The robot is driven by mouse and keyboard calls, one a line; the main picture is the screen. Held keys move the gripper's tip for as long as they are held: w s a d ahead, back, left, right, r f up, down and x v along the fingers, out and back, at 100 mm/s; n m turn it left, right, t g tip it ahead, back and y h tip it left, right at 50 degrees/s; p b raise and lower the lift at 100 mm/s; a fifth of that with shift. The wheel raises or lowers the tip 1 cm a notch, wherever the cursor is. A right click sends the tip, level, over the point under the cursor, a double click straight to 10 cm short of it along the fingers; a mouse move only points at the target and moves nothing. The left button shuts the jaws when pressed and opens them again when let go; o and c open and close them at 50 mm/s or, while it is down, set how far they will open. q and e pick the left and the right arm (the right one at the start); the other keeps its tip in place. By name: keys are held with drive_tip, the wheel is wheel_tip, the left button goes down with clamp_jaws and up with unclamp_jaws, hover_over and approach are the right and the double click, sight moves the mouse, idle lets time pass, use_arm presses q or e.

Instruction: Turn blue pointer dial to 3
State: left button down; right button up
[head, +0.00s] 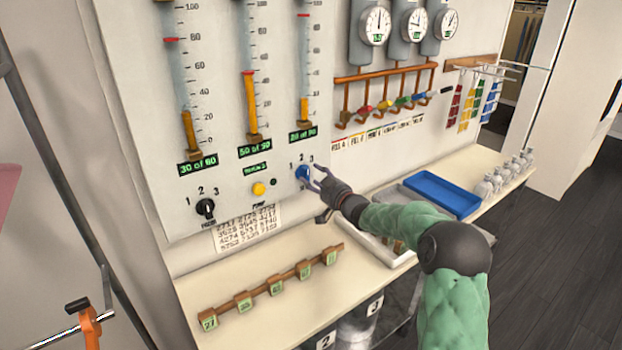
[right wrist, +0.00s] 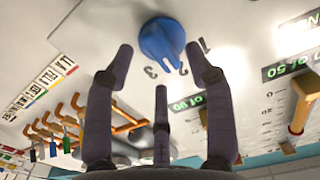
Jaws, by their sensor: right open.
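The blue pointer dial (head: 302,173) is on the upright white panel, with the numbers 1, 2 and 3 around it. In the right wrist view the dial (right wrist: 161,44) lies ahead of the fingertips, and its pointer edge is near the numbers 2 and 3; I cannot tell exactly which number it points at. My right gripper (head: 316,180) is at the dial in the head view. Its fingers (right wrist: 162,68) are open and spread to either side just short of the dial, with no clear contact. My left gripper is not in view.
A black dial (head: 205,208) and a yellow button (head: 258,189) are on the same panel to the left. Above are tubes with level scales (head: 250,105). Below, a shelf holds a numbered wooden rack (head: 276,288), a blue tray (head: 441,194) and several bottles (head: 497,181).

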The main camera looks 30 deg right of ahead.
drive_tip(key=shift+w+a, duration=0.1)
drive_tip(key=shift+w, duration=0.85)
clamp_jaws()
drive_tip(key=shift+m+p, duration=0.3)
drive_tip(key=shift+p, duration=0.35)
drive_tip(key=shift+f+m+p, duration=0.15)
drive_tip(key=shift+m+p, duration=2.15)
drive_tip(key=shift+p, duration=0.05)
drive_tip(key=shift+f+m+p, duration=0.15)
drive_tip(key=shift+m+p, duration=2.15)
